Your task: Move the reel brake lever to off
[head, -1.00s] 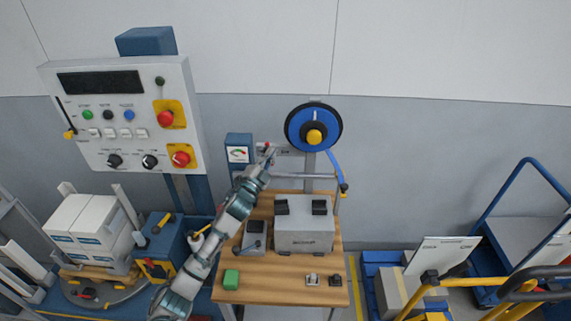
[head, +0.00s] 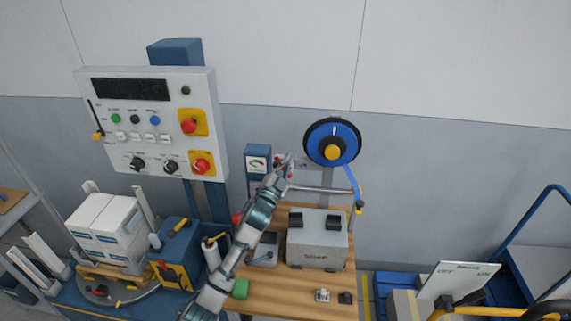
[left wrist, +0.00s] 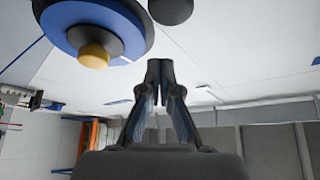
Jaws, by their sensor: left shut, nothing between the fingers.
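The blue strap reel (head: 325,151) with a black rim and yellow hub stands above the back of the wooden bench. It also shows at the upper left of the left wrist view (left wrist: 75,14). A small pale plate (head: 307,163) sits left of the reel, partly behind my left gripper (head: 287,160). A little red shows beside the fingers; I cannot tell whether it belongs to the brake lever. The lever's position is not readable. My left gripper is shut and empty; its fingertips meet in the left wrist view (left wrist: 160,68). My right gripper is out of view.
A grey box (head: 317,250) and a green block (head: 240,289) are on the bench (head: 290,300). A control panel (head: 150,150) stands left, and a blue gauge box (head: 258,153) is beside my arm. A blue strap (head: 353,185) hangs below the reel.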

